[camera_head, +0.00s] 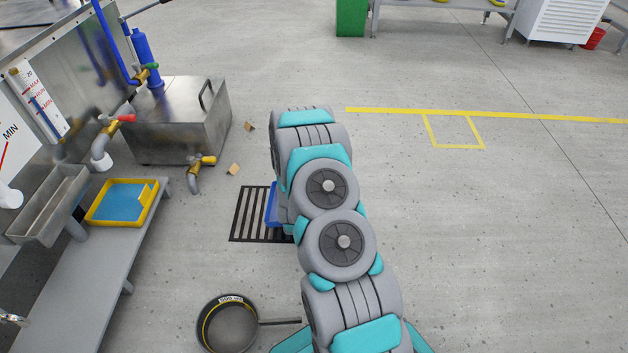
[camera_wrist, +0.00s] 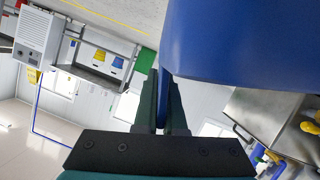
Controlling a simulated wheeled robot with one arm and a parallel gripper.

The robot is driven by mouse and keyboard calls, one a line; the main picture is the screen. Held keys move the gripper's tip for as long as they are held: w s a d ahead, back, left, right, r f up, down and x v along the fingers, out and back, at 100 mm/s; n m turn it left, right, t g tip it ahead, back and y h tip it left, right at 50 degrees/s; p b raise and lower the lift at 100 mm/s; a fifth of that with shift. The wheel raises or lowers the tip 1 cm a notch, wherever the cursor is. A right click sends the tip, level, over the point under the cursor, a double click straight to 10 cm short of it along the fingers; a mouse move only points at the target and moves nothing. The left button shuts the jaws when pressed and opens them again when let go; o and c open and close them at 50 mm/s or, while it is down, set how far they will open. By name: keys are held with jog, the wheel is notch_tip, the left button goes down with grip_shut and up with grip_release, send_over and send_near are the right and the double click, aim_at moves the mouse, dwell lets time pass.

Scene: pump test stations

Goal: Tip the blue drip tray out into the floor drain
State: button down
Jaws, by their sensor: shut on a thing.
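The floor drain is a dark slotted grate (camera_head: 250,222) on the floor left of my arm in the head view. A small blue piece of the drip tray (camera_head: 271,207) shows at the drain's right side, mostly hidden behind my arm. In the wrist view the blue tray (camera_wrist: 245,42) fills the upper right. My gripper (camera_wrist: 163,100) is shut on its edge. The wrist picture is turned over, with floor at the top and the room's wall and windows below. The tray's inside and any contents are hidden, so I cannot tell its exact tilt.
A yellow-rimmed tray with a blue inside (camera_head: 149,203) sits on the grey bench at left. A steel tank (camera_head: 180,130) stands behind the drain, with a yellow-handled tap (camera_head: 203,161). A round black pan (camera_head: 203,330) lies in front. The floor at right is clear.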

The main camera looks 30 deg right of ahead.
jog(key=f, duration=0.1)
jog(key=d+f+m+b, duration=0.1)
jog(key=f, duration=0.1)
jog(key=f+m+y+b, duration=0.1)
jog(key=shift+s+d+f+t, duration=0.15)
jog(key=shift+s+f+t, duration=0.15)
jog(key=shift+s, duration=0.1)
jog(key=shift+s+d+f, duration=0.1)
jog(key=shift+f, duration=0.45)
jog(key=shift+m, duration=0.3)
jog(key=shift+r, duration=0.1)
